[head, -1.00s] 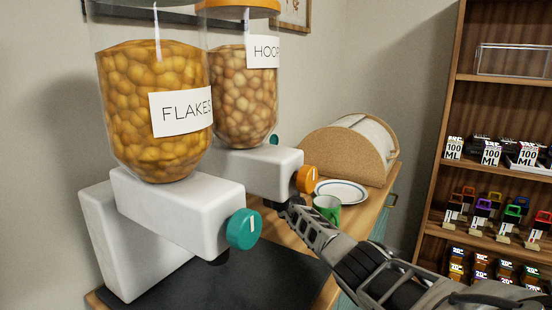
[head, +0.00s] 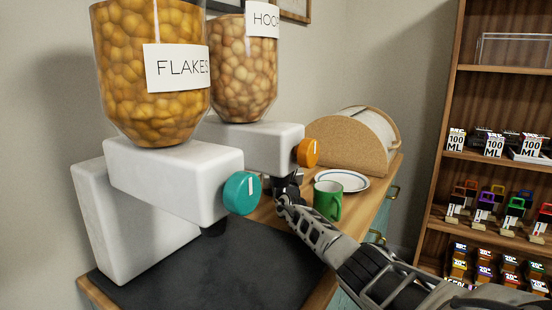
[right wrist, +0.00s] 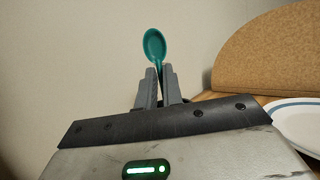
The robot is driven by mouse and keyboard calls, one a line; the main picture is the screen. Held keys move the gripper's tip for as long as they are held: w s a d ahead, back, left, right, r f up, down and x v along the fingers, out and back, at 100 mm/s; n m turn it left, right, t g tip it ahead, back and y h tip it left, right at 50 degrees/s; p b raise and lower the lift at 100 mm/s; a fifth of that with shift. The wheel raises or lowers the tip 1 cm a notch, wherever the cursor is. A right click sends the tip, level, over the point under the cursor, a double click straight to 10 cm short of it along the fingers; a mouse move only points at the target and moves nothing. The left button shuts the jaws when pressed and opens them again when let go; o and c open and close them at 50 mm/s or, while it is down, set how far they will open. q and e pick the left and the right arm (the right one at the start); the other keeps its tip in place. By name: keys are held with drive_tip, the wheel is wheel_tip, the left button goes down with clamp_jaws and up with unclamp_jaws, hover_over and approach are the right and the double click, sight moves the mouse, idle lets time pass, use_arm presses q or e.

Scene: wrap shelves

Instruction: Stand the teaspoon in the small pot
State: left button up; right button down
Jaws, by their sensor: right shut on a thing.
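A teal teaspoon (right wrist: 155,47) stands upright in the right wrist view, bowl at the top. My right gripper (right wrist: 159,88) is shut on its handle. In the head view my right gripper (head: 287,187) is beside the rear dispenser, below its orange knob and left of the green mug. The spoon does not show clearly there. I cannot make out the small pot in either view; the spoon's lower end is hidden behind the fingers and wrist. My left gripper is out of view.
A green mug (head: 328,201) and a blue-rimmed plate (head: 343,180) stand right of my right gripper. A cork-sided bread bin (head: 348,145) is behind. The FLAKES dispenser (head: 165,185) stands in front on a dark mat (head: 230,265). A stocked shelf (head: 452,150) is at the right.

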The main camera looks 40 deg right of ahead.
drive_tip(key=c, duration=1.5)
unclamp_jaws()
